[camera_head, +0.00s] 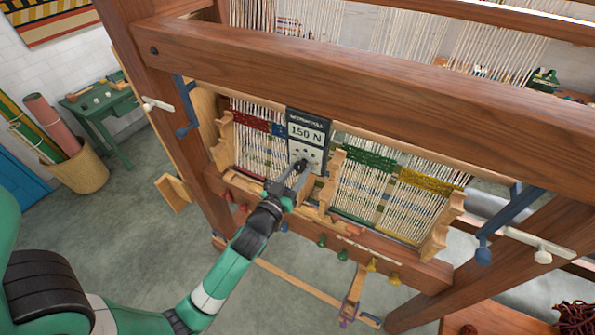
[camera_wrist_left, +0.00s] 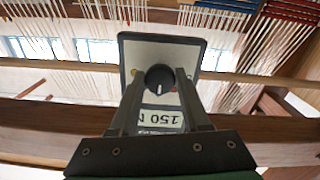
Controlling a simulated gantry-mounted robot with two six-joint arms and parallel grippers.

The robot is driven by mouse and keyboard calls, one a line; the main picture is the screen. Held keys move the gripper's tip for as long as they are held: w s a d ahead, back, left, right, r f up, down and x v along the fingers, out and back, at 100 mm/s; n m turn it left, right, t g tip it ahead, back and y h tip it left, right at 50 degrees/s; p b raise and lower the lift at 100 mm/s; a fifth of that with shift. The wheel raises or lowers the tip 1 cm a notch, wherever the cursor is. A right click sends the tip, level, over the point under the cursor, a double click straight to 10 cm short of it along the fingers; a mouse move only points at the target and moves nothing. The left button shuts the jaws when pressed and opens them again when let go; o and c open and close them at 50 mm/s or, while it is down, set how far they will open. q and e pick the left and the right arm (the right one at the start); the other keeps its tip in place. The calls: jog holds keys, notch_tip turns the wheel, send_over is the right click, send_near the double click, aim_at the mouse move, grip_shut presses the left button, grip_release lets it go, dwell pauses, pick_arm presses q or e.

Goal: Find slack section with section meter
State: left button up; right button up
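The section meter (camera_head: 310,135) is a dark-framed panel with a display reading 150 N and a knob on its face. It is at the loom's front, between the blue-banded and green-banded warp sections. In the left wrist view the meter (camera_wrist_left: 185,52) appears upside down. My left gripper (camera_head: 298,172) has its fingers on either side of the dark round knob (camera_wrist_left: 159,78) and appears shut on it. The warp sections carry red (camera_head: 250,120), blue (camera_head: 278,130), green (camera_head: 370,158) and yellow (camera_head: 430,181) bands. The meter covers part of the warp. My right gripper is not in view.
Wooden brackets (camera_head: 440,225) stand out beside the sections. A thick beam (camera_head: 360,75) crosses above the meter. Coloured pegs (camera_head: 343,254) line the lower beam. A green table (camera_head: 100,105) and basket (camera_head: 82,170) stand at left, with open floor between.

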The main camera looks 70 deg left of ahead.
pick_arm(q)
grip_shut()
jog(key=shift+m, duration=0.3)
jog(key=m+p, duration=0.1)
jog(key=m, duration=0.2)
jog(key=shift+r, duration=0.1)
jog(key=shift+m+p, duration=0.65)
jog(key=shift+m, duration=1.35)
jog(key=o, duration=0.8)
grip_release()
jog(key=shift+c, duration=0.2)
